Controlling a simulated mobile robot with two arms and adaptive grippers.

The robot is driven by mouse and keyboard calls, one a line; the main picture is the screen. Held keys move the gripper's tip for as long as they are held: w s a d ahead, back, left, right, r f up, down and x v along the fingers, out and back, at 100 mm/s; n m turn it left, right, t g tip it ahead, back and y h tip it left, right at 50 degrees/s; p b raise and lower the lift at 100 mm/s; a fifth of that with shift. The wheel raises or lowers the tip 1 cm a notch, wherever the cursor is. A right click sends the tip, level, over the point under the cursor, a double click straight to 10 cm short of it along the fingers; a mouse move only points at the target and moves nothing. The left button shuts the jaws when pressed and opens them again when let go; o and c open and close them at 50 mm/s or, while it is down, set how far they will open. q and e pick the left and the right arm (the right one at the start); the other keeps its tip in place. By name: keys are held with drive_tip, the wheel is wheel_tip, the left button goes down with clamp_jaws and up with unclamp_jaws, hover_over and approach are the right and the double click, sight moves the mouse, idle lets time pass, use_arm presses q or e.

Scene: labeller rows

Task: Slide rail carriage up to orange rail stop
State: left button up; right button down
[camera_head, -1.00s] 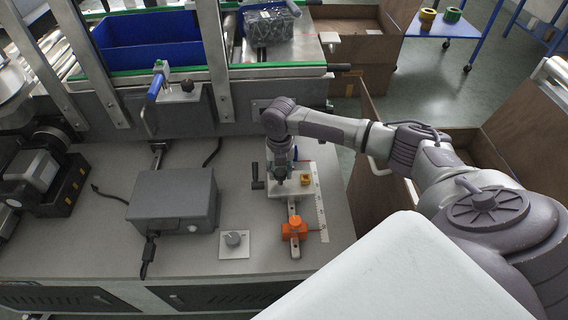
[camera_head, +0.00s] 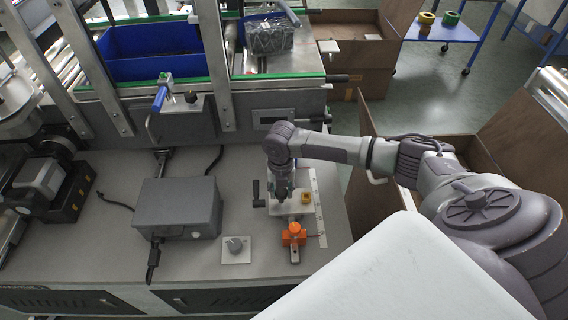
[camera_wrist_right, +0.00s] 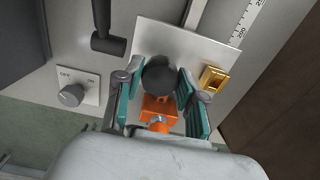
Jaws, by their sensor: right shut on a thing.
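The rail carriage is a pale plate (camera_head: 306,208) on a short rail, with a small yellow block on its right side. Its plate also shows in the wrist view (camera_wrist_right: 215,62), with a round black knob (camera_wrist_right: 159,76) on top. My right gripper (camera_head: 283,197) points down over the carriage. In the wrist view its teal-padded fingers (camera_wrist_right: 158,88) are shut on the knob from both sides. The orange rail stop (camera_head: 295,234) sits just in front of the carriage and shows partly in the wrist view (camera_wrist_right: 157,106). I cannot tell if they touch. My left gripper is not in view.
A scale strip (camera_head: 319,208) runs along the rail's right side. A black crank handle (camera_head: 257,195), a grey box (camera_head: 178,206) and a dial plate (camera_head: 236,249) stand to the left. The bench's right edge is close to the scale.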

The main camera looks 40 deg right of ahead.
drive_tip(key=shift+s+a+f+p, duration=0.1)
drive_tip(key=shift+s+a+p, duration=0.4)
drive_tip(key=shift+s+p, duration=0.25)
drive_tip(key=shift+s+a+p, duration=0.45)
drive_tip(key=shift+s+p, duration=0.1)
drive_tip(key=shift+s, duration=0.35)
drive_tip(key=shift+s+a+f+p, duration=0.1)
drive_tip(key=shift+s+a+p, duration=0.4)
drive_tip(key=shift+s+p, duration=0.25)
drive_tip(key=c, duration=0.6)
unclamp_jaws()
drive_tip(key=shift+r, duration=0.1)
drive_tip(key=shift+w, duration=0.1)
drive_tip(key=shift+d, duration=0.1)
wheel_tip(320, 180, up, 12)
drive_tip(key=shift+r, duration=0.1)
